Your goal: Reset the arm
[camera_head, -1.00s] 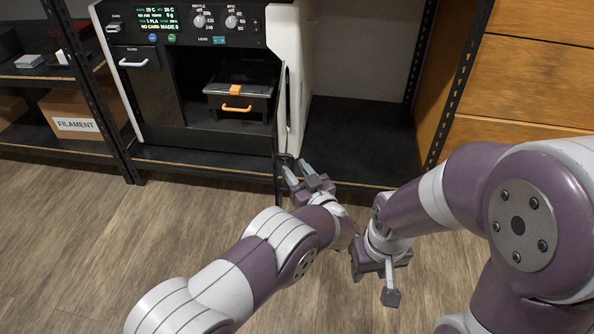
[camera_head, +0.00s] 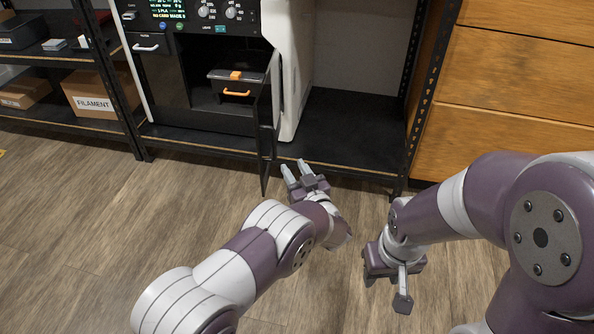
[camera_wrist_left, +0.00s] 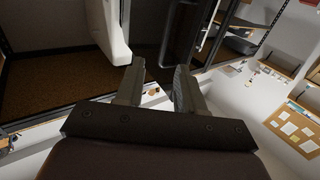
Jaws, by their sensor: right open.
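My left gripper (camera_head: 294,167) is open and empty, with its two fingers apart. It is over the floor in front of the lower shelf, just right of the printer's open black door (camera_head: 265,135) in the head view. In the left wrist view the gripper (camera_wrist_left: 160,83) shows a clear gap between its fingers. My right gripper (camera_head: 386,290) is open and hangs low over the floor, to the right of the left one, with nothing seen in it.
The printer (camera_head: 298,60) stands on a black shelf (camera_head: 350,130), with an orange-handled black box (camera_head: 236,85) inside. A filament carton (camera_head: 92,98) is at left; wooden drawers (camera_head: 515,70) are at right. The wooden floor (camera_head: 90,220) is clear at left.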

